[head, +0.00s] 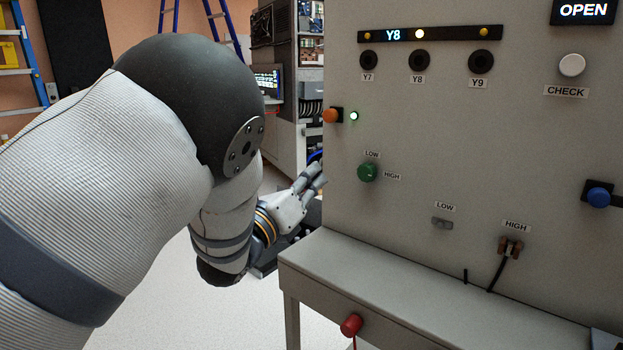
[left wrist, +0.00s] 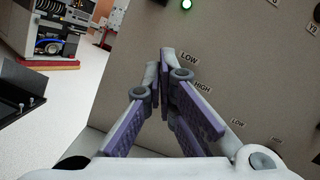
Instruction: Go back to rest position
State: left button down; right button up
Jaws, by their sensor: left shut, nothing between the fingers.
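My left gripper (head: 311,178) is beside the left edge of the grey control panel (head: 440,120), above the left end of its ledge. In the left wrist view its fingers (left wrist: 160,62) are shut with nothing between them, and the panel (left wrist: 235,60) is behind them. The green LOW/HIGH knob (head: 367,172) is to the right of the gripper in the head view. In the left wrist view the fingers hide this knob. My right gripper is in neither view.
The ledge (head: 400,285) juts out below the panel, with a red knob (head: 351,325) on its front. A plug (head: 510,247) with a black cable sits under HIGH. An orange button (head: 331,115) is at the panel's left edge. Shelving and blue ladders stand behind. Pale floor is open at lower left.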

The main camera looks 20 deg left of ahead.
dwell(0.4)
pick_arm(q)
jog(key=s+a+f+n+g+y+p, duration=0.1)
jog(key=s+a+f+n+g+y, duration=0.2)
jog(key=f, duration=0.4)
jog(key=s+f+n+g, duration=0.1)
jog(key=s+f+n, duration=0.2)
jog(key=f+n, duration=0.3)
jog(key=s+a+f+n+g+y+p, duration=0.1)
jog(key=s+a+f+n+g+y, duration=0.15)
jog(key=f, duration=0.55)
jog(key=s+f+n+g, duration=0.5)
jog(key=s+f+n, duration=0.3)
jog(key=s+f, duration=0.35)
jog(key=s+d+f+n+g+p, duration=0.1)
jog(key=s+n+g, duration=0.4)
jog(key=s, duration=1.3)
jog(key=s+d+f+n+g+p, duration=0.1)
jog(key=s+n+g, duration=0.5)
jog(key=s, duration=1.2)
notch_tip(320, 180, down, 3)
jog(key=d+n, duration=0.1)
jog(key=n, duration=0.2)
jog(key=shift+r, duration=0.15)
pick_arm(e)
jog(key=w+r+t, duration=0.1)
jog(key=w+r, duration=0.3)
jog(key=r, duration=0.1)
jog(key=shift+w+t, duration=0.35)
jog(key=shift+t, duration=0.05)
